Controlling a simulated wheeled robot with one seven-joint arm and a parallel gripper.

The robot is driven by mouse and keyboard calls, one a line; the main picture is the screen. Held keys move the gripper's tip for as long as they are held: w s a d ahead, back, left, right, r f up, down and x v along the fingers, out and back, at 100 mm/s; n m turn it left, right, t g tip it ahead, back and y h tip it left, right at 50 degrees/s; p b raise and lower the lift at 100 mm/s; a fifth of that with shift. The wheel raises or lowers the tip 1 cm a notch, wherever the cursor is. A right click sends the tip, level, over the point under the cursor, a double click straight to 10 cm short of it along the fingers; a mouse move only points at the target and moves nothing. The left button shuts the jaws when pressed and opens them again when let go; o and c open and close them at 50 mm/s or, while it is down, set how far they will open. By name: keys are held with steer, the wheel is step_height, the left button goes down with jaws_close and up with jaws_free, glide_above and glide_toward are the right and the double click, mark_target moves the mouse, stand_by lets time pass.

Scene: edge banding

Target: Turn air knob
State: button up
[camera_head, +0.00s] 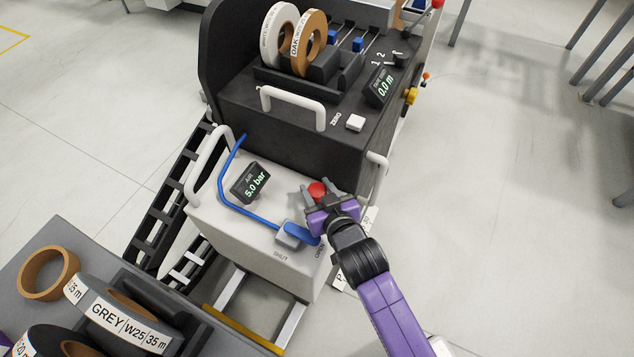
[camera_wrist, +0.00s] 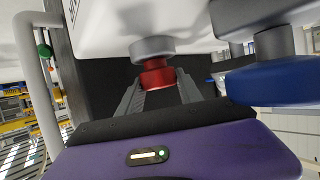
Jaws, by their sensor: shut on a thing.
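The air knob is a small red knob (camera_head: 317,190) on top of the light grey unit, beside the "AIR 5.0 bar" display (camera_head: 251,183). My purple gripper (camera_head: 316,192) is at the knob with one grey finger on each side of it. In the wrist view the red knob (camera_wrist: 156,75) sits on a grey round collar, between the two fingertips (camera_wrist: 158,88), and my gripper is shut on it. The knob's turn angle cannot be told.
A blue-handled valve (camera_head: 299,235) with SHUT and OPEN labels stands close to my gripper; its blue handle also shows in the wrist view (camera_wrist: 275,82). A blue hose (camera_head: 225,185) and white handles (camera_head: 207,165) edge the unit. Tape rolls (camera_head: 120,315) lie at lower left.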

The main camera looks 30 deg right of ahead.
steer(key=shift+f+m+g+h+b, duration=0.15)
steer(key=shift+m+h+b, duration=0.35)
steer(key=shift+h+b, duration=0.15)
steer(key=shift+f+m+g+h+b, duration=0.1)
steer(key=shift+m+g+h+b, duration=0.05)
steer(key=shift+m+h+b, duration=0.45)
steer(key=m+h+b, duration=0.1)
steer(key=b, duration=0.1)
steer(key=shift+h+b, duration=0.25)
steer(key=shift+b, duration=0.1)
steer(key=shift+r+m+g+h+b, duration=0.2)
steer(key=shift+m+g+h+b, duration=0.1)
steer(key=shift+m+g+b, duration=0.15)
steer(key=o, duration=1.4)
steer(key=shift+c, duration=0.2)
steer(key=shift+s, duration=0.1)
steer(key=v, duration=0.7)
steer(key=shift+s+a+r+p, duration=0.15)
steer(key=shift+s+p, duration=0.1)
steer(key=shift+p, duration=0.1)
